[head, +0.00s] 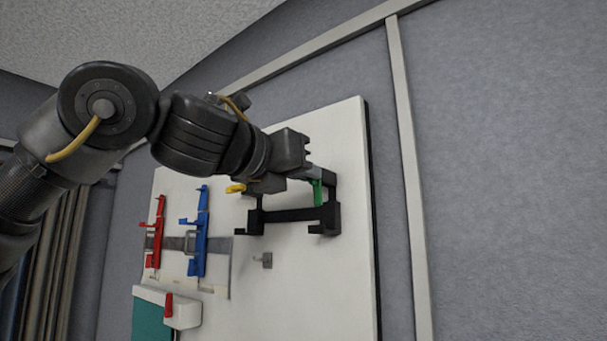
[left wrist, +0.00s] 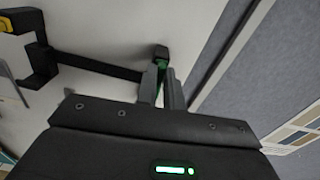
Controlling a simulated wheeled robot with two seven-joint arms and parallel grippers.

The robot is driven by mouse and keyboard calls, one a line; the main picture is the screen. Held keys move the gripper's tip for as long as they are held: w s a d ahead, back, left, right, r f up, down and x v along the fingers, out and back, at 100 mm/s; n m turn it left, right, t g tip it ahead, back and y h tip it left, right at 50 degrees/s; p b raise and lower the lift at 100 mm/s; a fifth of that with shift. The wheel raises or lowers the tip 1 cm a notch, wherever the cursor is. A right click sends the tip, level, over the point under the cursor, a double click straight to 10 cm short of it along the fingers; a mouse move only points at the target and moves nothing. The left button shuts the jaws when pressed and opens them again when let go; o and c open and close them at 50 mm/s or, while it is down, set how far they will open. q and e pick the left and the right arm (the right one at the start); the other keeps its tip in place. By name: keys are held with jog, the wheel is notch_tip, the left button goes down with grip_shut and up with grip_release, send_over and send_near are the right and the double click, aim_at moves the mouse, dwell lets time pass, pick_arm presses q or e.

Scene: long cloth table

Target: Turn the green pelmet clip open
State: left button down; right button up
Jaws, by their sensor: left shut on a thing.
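The green pelmet clip (head: 317,193) sits at the right end of a black bracket (head: 290,215) on the white board. My left gripper (head: 312,174) reaches it from the upper left and is shut on it. In the left wrist view the green clip (left wrist: 161,66) shows as a thin strip between the two fingers (left wrist: 160,88), which hide most of it. The black bracket (left wrist: 95,66) runs to the left there. How far the clip is turned cannot be told. My right gripper is not in view.
A yellow clip (head: 236,188) is at the bracket's left end. Red (head: 156,235) and blue (head: 199,235) pieces are farther left on the white board (head: 330,285). A small grey hook (head: 263,260) is below the bracket. The grey wall (head: 500,180) to the right is clear.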

pick_arm(q)
jog(key=shift+d+r+n+b, duration=0.1)
jog(key=shift+n+b, duration=3.15)
jog(key=shift+n, duration=5.15)
jog(key=c, duration=1.5)
grip_release()
jog(key=shift+s, duration=0.15)
